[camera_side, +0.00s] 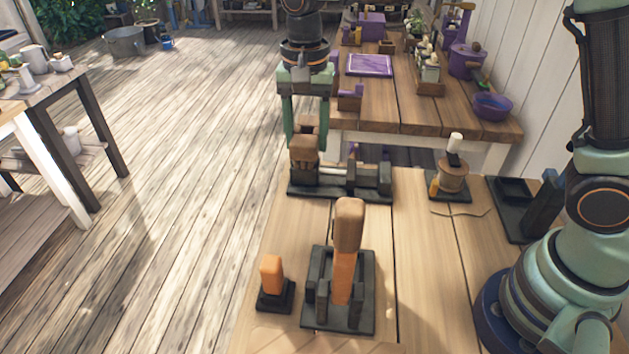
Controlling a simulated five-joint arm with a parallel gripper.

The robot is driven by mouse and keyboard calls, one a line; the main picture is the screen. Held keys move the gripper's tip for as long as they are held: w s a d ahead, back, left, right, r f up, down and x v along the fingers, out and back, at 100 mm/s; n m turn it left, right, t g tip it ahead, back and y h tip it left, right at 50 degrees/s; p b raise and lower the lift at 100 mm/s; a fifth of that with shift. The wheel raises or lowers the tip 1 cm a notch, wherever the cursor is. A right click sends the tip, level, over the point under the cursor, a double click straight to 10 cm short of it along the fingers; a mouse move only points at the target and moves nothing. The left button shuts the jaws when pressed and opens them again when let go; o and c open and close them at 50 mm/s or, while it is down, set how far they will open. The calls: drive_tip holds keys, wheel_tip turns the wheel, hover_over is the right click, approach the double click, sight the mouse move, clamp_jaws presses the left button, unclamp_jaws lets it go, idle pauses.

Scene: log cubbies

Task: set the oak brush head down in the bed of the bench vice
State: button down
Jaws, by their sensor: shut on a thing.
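My gripper (306,130) reaches down at the back left of the near bench, its two green fingers pointing down. It is shut on a brown wooden piece (305,148), which looks like the oak brush head. The piece is at the left end of a dark fixture (340,192) with upright blocks and a bar, which looks like the bench vice. Whether the piece rests on the fixture or hangs just above it, I cannot tell. The fingers partly hide its upper part.
In front, a tall brown and orange block (346,255) stands in a dark cradle (362,312). A small orange block (271,273) on a dark base is at its left. A wooden spool-like item (453,175) and a thin curved strip (460,213) lie right. Bare bench (420,270) lies between.

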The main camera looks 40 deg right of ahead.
drive_tip(key=d+f, duration=0.3)
drive_tip(key=d, duration=0.5)
drive_tip(key=d+f, duration=0.3)
drive_tip(key=d, duration=0.5)
drive_tip(key=shift+w+d, duration=0.15)
drive_tip(key=shift+d, duration=0.25)
drive_tip(key=shift+f, duration=2.8)
drive_tip(key=shift+f, duration=1.05)
drive_tip(key=shift+r, duration=0.25)
drive_tip(key=shift+r, duration=0.5)
drive_tip(key=shift+f, duration=0.7)
